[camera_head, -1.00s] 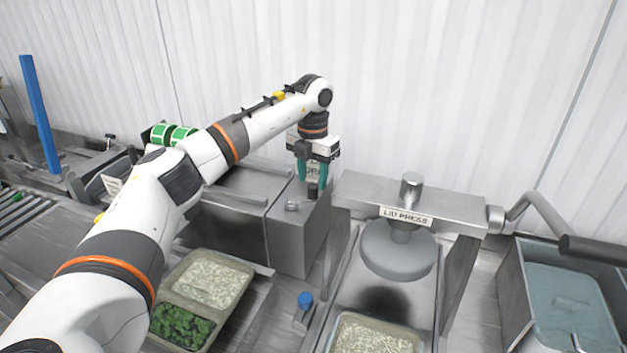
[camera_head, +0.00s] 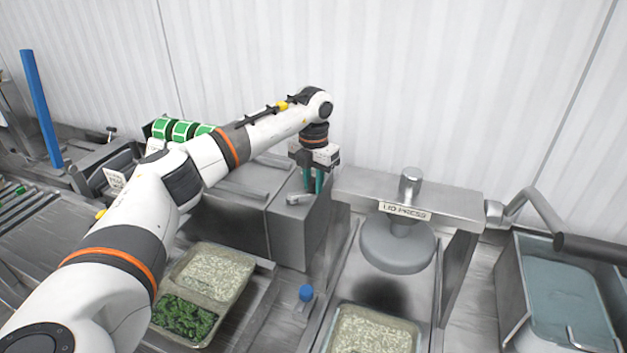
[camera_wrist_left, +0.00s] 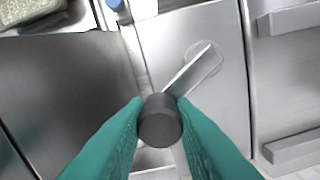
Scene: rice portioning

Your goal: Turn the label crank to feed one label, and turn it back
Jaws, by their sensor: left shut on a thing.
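The label crank shows in the head view as a metal arm (camera_head: 297,208) on top of a grey metal box (camera_head: 300,240). In the left wrist view the crank arm (camera_wrist_left: 192,70) runs from a round hub to a dark cylindrical knob (camera_wrist_left: 160,122). My left gripper (camera_head: 313,184) reaches down from above at the back of the box. In the left wrist view its teal fingers (camera_wrist_left: 160,125) are shut on the knob, one on each side. In the head view the fingers mostly hide the knob. My right gripper is not in view.
The lid press (camera_head: 398,250) stands just right of the box. Green label rolls (camera_head: 182,130) sit behind my left arm. A tray (camera_head: 247,272) of rice and greens lies in front of the box, near a blue button (camera_head: 306,293). A bin (camera_head: 508,290) stands at the right.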

